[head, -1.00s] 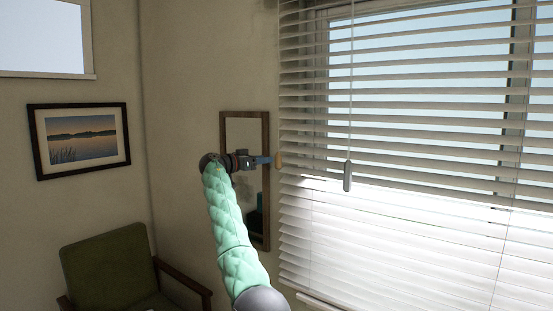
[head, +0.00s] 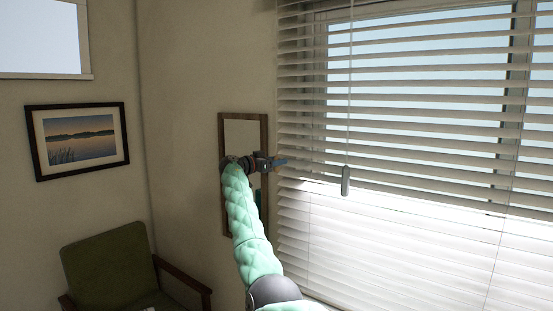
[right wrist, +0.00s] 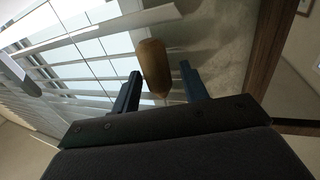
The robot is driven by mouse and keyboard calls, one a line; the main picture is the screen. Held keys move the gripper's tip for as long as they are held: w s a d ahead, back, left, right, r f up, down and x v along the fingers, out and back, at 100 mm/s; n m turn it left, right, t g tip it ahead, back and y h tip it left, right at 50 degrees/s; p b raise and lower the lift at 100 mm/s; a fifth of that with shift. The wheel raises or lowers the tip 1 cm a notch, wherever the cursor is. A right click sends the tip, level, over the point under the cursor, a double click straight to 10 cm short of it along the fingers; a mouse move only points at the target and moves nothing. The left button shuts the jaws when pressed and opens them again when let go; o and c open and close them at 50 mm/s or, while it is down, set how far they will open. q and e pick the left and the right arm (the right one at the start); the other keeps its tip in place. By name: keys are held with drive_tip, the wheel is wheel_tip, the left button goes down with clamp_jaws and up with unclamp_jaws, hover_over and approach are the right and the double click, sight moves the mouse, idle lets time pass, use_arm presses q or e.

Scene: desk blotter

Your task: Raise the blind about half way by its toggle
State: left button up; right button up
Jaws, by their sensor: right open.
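The blind (head: 400,150) hangs lowered over the window, its upper slats open and its lower part bright. My right gripper (head: 280,162) is at the blind's left edge, fingers pointing right. In the right wrist view the right gripper (right wrist: 160,75) is open, with a wooden toggle (right wrist: 155,65) between its fingers, apart from at least the right one. The toggle cannot be made out in the head view now. A grey pull (head: 346,181) hangs on a cord further right in front of the slats; a grey piece (right wrist: 15,75) shows at the wrist view's left edge. My left gripper is not in view.
A wood-framed mirror (head: 240,130) hangs on the wall behind my right arm. A green armchair (head: 105,265) stands at lower left, below a framed lake picture (head: 78,140). The wall between picture and mirror is bare.

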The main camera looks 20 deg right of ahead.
drive_tip(key=shift+d, duration=0.1)
clamp_jaws()
idle(0.3)
